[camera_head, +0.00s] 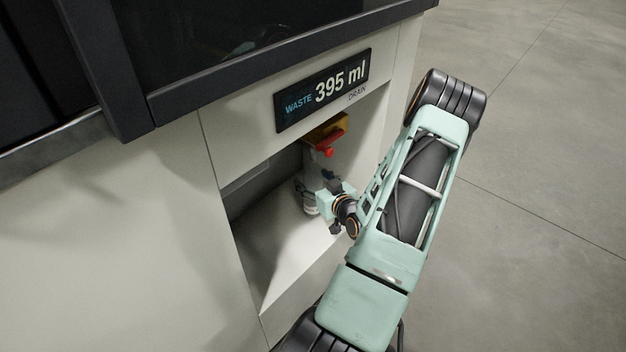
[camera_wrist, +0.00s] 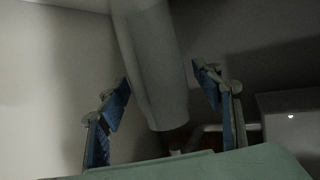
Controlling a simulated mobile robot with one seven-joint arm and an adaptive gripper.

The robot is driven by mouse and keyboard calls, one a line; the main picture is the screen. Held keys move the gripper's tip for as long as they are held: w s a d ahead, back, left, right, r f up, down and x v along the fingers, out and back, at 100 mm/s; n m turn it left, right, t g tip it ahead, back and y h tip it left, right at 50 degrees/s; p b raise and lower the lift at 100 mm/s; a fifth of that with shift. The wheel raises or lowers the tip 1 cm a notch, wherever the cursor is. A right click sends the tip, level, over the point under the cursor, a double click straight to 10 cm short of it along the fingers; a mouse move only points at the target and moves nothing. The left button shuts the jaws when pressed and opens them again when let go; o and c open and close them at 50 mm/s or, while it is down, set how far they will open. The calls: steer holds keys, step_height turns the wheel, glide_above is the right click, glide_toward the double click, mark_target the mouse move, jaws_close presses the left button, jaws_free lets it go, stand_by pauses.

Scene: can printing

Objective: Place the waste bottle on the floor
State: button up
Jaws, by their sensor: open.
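The waste bottle (camera_head: 309,180) is a pale grey cylinder inside the niche, below a yellow and red drain fitting (camera_head: 327,136). My gripper (camera_head: 322,197) reaches into the niche from the right and partly covers the bottle in the head view. In the wrist view, a plain grey cylinder, which looks like the bottle (camera_wrist: 155,60), stands between the two blue-padded fingers of my gripper (camera_wrist: 165,87). The fingers are spread, with a visible gap on the right side; on the left, contact cannot be told. The bottle's top is cut off in the wrist view.
The niche (camera_head: 276,250) sits in a pale cabinet, with side walls close around my gripper. A display (camera_head: 322,90) above it reads WASTE 395 ml, DRAIN. Bare grey concrete floor (camera_head: 540,190) lies to the right, beyond my arm.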

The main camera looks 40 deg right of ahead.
steer(key=p+v, duration=0.2)
steer(key=v, duration=0.9)
steer(key=shift+s, duration=0.4)
